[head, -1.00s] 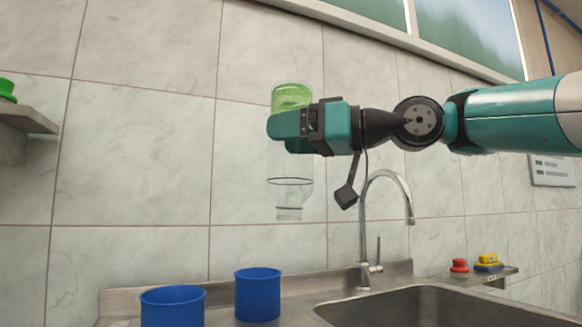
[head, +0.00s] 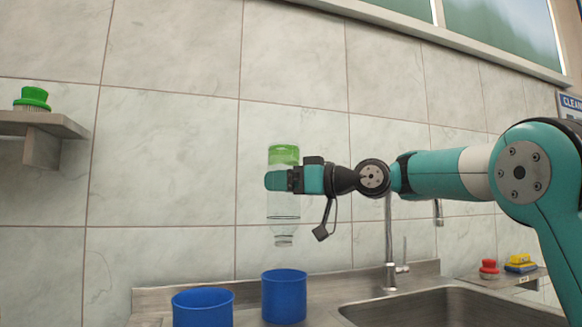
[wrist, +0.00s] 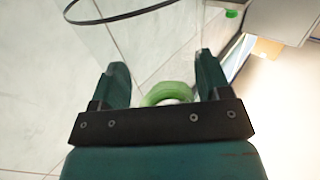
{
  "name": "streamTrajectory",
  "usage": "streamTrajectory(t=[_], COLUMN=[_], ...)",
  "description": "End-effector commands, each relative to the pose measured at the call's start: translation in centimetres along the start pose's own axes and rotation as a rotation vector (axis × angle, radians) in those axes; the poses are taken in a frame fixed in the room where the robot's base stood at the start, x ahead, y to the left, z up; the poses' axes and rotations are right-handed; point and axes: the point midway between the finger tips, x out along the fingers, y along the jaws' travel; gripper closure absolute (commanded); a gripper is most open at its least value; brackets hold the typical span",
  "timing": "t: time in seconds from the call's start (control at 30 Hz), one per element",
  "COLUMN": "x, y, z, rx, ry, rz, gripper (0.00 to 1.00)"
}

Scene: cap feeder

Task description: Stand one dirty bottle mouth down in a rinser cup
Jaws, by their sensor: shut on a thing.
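A clear bottle (head: 284,207) hangs upright with its mouth down and a green band at its upper end. My gripper (head: 279,180) is shut on its upper body from the right. In the head view, the mouth is just above the right blue cup (head: 285,298), apart from its rim; the depth between them is hard to judge. A second blue cup (head: 203,308) stands to the left. In the wrist view, the bottle's clear wall (wrist: 140,38) and green end lie between the fingers of my gripper (wrist: 163,72). The cups' insides are hidden.
A steel sink (head: 440,310) with a tall tap (head: 389,245) is right of the cups. A small ledge (head: 510,277) holds red and yellow brushes at the right. A wall shelf (head: 45,125) holds a green brush at the left.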

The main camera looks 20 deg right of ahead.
Motion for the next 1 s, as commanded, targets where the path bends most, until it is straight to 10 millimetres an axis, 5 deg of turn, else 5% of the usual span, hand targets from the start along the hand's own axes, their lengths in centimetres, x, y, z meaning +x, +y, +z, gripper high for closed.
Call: streamTrajectory(t=[0.03, 0.5, 1.0], x=[-0.1, -0.1, -0.1], y=[-0.1, -0.1, -0.1], z=[2.1, 11.6, 12.3], rx=[-0.001, 0.0, 0.0], ry=[0.0, 0.0, 0.0], rz=[0.0, 0.0, 0.0], gripper=[0.52, 0.52, 0.52])
